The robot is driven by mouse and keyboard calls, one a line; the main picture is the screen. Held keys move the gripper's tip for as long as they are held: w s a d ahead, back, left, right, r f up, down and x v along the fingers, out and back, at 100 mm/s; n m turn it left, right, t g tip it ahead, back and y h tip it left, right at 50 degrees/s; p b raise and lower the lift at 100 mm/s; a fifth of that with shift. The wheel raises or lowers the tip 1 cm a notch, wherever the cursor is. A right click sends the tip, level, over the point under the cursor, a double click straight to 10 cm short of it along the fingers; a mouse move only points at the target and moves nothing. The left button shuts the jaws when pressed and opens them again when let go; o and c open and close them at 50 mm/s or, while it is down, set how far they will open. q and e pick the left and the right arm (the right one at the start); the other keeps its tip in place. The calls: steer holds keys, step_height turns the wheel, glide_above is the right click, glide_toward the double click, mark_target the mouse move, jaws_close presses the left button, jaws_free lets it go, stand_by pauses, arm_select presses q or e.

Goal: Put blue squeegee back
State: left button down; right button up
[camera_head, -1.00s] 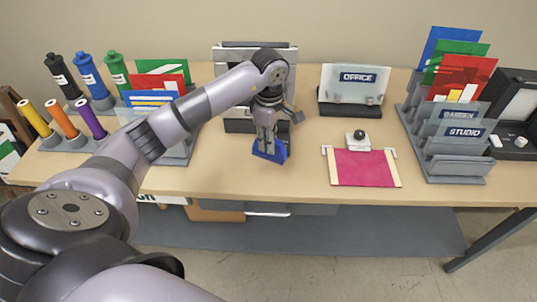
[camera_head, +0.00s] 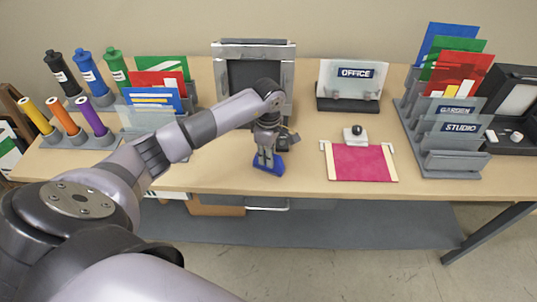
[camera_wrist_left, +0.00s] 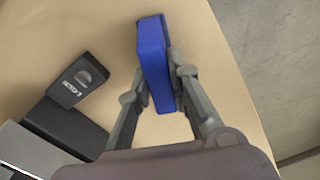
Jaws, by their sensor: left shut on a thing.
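The blue squeegee (camera_head: 268,168) is at the tips of my left gripper (camera_head: 267,157), low over the table near its front edge. In the left wrist view the blue squeegee (camera_wrist_left: 154,60) lies between the two fingers of the left gripper (camera_wrist_left: 163,95), which is shut on it. I cannot tell whether the squeegee touches the table. My right gripper is not in view.
The laminator-like machine (camera_head: 284,75) stands behind the gripper. A pink sheet (camera_head: 362,163) on a board lies to the right. Bottles, tubes (camera_head: 65,120) and folders stand left.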

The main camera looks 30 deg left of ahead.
arm_select(q)
steer(key=c, duration=1.5)
jaws_free()
steer(key=shift+r+p, duration=0.2)
steer(key=shift+p, duration=0.1)
steer(key=shift+r, duration=0.3)
steer(key=shift+r+b, duration=1.95)
steer(key=shift+r, duration=3.7)
